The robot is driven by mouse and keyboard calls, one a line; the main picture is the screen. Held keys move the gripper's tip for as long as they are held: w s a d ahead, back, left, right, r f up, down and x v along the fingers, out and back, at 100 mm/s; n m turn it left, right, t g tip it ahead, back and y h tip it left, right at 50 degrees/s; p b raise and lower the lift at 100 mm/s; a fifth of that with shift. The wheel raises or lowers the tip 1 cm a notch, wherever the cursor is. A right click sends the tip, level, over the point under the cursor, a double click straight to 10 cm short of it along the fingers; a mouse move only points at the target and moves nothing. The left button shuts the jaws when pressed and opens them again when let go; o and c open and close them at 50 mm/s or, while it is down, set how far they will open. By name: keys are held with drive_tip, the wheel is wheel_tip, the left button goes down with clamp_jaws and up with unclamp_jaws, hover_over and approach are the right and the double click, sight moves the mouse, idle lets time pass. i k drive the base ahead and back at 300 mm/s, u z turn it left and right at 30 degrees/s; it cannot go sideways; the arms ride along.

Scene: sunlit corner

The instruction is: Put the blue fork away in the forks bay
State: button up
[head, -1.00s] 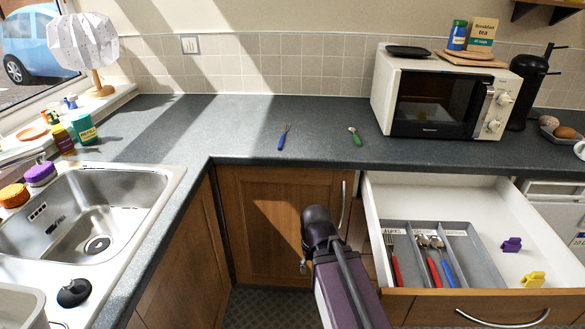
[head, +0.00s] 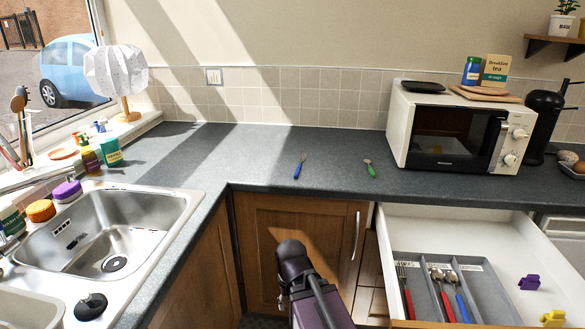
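The blue fork (head: 298,169) lies on the dark worktop, left of a green-handled spoon, with its tines pointing to the back. The open drawer (head: 386,225) at the lower right holds a grey cutlery tray (head: 489,290). Its left bay holds a red-handled fork (head: 407,297), and its middle bay holds a red-handled and a blue-handled spoon (head: 458,296). The right bay looks empty. Small labels sit at the bays' back ends, too small to read surely. Part of my arm rises at the bottom centre, in front of the cupboard; my gripper cannot be made out.
The green-handled spoon (head: 370,170) lies right of the fork. A microwave (head: 455,130) stands behind the drawer. A sink (head: 125,235) is at left. Purple (head: 529,282) and yellow (head: 553,318) clips lie in the drawer. The worktop around the fork is clear.

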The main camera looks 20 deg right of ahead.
sight(422, 294)
drive_tip(key=u, duration=0.1)
drive_tip(key=k, duration=1.05)
drive_tip(key=z, duration=0.3)
drive_tip(key=i, duration=1.35)
